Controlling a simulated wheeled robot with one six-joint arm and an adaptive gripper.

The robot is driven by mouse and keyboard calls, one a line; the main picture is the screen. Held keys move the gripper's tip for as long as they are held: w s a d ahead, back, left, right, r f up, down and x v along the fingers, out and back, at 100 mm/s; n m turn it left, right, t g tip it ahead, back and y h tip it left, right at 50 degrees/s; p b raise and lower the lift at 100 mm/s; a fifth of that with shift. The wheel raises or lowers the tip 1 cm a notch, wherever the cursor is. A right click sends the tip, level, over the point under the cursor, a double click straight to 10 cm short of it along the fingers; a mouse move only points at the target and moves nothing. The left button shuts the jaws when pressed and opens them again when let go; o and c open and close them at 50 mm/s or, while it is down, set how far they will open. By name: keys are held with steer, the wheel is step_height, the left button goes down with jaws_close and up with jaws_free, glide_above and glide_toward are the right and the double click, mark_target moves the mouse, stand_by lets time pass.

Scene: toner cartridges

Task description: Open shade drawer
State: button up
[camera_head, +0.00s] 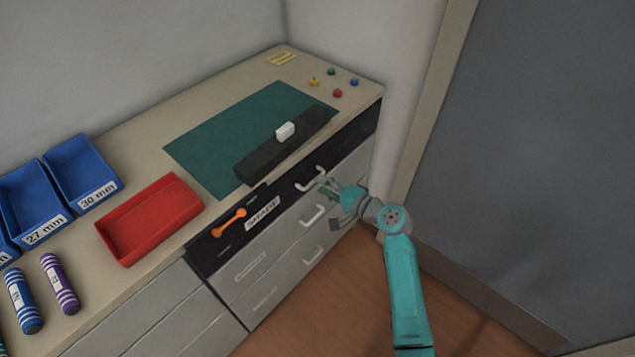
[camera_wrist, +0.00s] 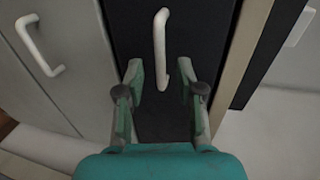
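The shade drawer is the black top drawer front (camera_head: 285,196) with a "SHADE" label and a white bar handle (camera_head: 311,181). It looks shut. In the wrist view its black front (camera_wrist: 205,25) fills the middle, with the white handle (camera_wrist: 160,48) upright in the picture. My gripper (camera_head: 331,193) is just in front of the cabinet, close to that handle. In the wrist view my gripper (camera_wrist: 160,78) is open and empty, its two fingers apart and lined up with the handle's near end. I cannot tell whether the fingers touch the drawer front.
Grey drawers with white handles (camera_head: 313,216) lie below. An orange piece (camera_head: 229,222) is on the black front's left part. On the counter are a green mat (camera_head: 215,140), a dark bar (camera_head: 262,158), a red tray (camera_head: 186,181) and blue bins (camera_head: 62,152). The floor in front is clear.

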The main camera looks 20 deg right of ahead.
steer(key=shift+x, duration=1.5)
jaws_close()
